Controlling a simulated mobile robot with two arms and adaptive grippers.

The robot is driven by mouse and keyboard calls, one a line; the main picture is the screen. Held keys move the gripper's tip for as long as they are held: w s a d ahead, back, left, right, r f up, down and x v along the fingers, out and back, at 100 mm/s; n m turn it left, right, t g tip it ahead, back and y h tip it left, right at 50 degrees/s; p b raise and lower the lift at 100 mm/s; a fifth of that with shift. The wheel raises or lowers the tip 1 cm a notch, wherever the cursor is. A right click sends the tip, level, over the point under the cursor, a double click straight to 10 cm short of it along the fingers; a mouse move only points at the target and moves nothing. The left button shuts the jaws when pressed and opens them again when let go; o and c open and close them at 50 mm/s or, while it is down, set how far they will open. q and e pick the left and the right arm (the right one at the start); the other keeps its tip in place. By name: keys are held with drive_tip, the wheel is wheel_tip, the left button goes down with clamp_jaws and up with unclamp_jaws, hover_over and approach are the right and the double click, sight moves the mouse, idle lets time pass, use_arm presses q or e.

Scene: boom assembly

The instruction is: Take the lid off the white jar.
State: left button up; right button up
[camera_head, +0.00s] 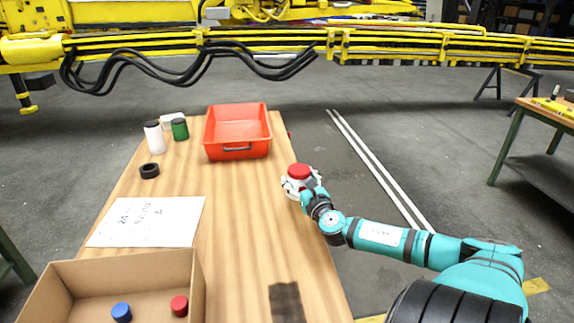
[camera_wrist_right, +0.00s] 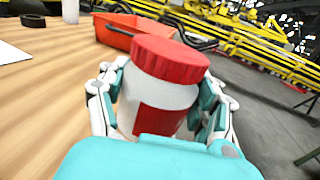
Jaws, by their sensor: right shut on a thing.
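A white jar with a red lid (camera_head: 299,171) is in my right gripper (camera_head: 301,186), near the right edge of the wooden table. In the right wrist view the fingers (camera_wrist_right: 160,105) close on both sides of the white jar body (camera_wrist_right: 165,97), below the ribbed red lid (camera_wrist_right: 170,60). The lid sits on the jar. The jar looks slightly tilted in the wrist view, and I cannot tell whether its base touches the table. Another white jar with a dark lid (camera_head: 154,137) stands at the back left. My left gripper is not in view.
A red-orange bin (camera_head: 237,152) and a green jar (camera_head: 180,130) stand at the back. A black ring (camera_head: 149,170) and a paper sheet (camera_head: 147,221) lie left. A cardboard box (camera_head: 196,284) with red and blue lids is at front left. The table's middle (camera_head: 240,215) is clear.

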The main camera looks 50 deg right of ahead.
drive_tip(key=shift+s+r, duration=0.1)
drive_tip(key=shift+s, duration=0.25)
drive_tip(key=o, duration=0.5)
drive_tip(key=shift+d, duration=0.1)
drive_tip(key=c, duration=1)
